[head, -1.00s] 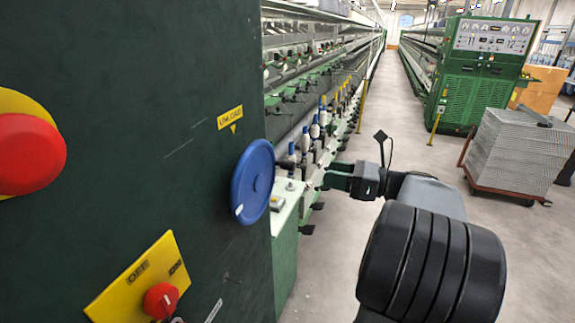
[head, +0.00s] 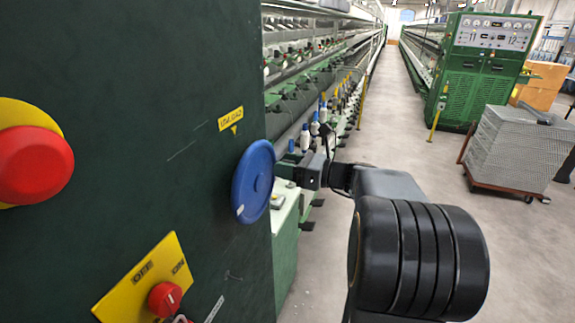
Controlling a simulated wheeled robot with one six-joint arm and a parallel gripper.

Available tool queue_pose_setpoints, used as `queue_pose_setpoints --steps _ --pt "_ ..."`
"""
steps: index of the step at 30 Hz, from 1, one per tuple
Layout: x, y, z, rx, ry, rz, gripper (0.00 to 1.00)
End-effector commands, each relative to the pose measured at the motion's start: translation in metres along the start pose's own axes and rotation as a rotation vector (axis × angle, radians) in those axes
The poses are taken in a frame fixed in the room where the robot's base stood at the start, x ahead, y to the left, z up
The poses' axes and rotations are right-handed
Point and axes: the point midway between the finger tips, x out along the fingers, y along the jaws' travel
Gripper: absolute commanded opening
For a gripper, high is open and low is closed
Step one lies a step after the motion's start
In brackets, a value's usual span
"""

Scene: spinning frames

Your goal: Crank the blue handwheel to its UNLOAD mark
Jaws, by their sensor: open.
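The blue handwheel (head: 248,184) is mounted on the dark green panel, seen at a slant. A small white mark shows on its lower rim. The yellow UNLOAD label (head: 231,118) with its downward pointer is on the panel above the wheel, so the white mark is away from the pointer. My gripper (head: 287,172) is open just right of the wheel, at the height of its middle. Its fingertips are small and dark here, and I cannot tell whether they touch or surround the crank handle, which I cannot make out now.
A red push button (head: 32,165) and a yellow plate with a red OFF/ON switch (head: 164,299) are on the panel at left. A pale green ledge (head: 285,205) lies below my gripper. A cart of grey stacks (head: 517,150) stands at right; the aisle floor between is clear.

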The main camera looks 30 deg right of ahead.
Motion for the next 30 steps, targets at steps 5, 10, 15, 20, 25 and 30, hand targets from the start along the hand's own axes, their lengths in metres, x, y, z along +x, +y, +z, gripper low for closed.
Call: queue_pose_setpoints --steps 5,10,15,20,25,30 --pt "-0.0001 -0.0001 -0.0001 0.0 0.0 0.0 0.5" --pt "-0.0003 -0.0001 -0.0001 0.0 0.0 0.0 0.34" --pt "-0.0005 -0.0001 -0.0001 0.0 0.0 0.0 0.18" --pt "-0.0005 -0.0002 -0.0001 0.0 0.0 0.0 0.02" --pt "-0.0005 -0.0001 0.0 0.0 0.0 0.0 0.0" --pt "0.0009 0.0007 -0.0002 0.009 0.0 0.003 0.0"
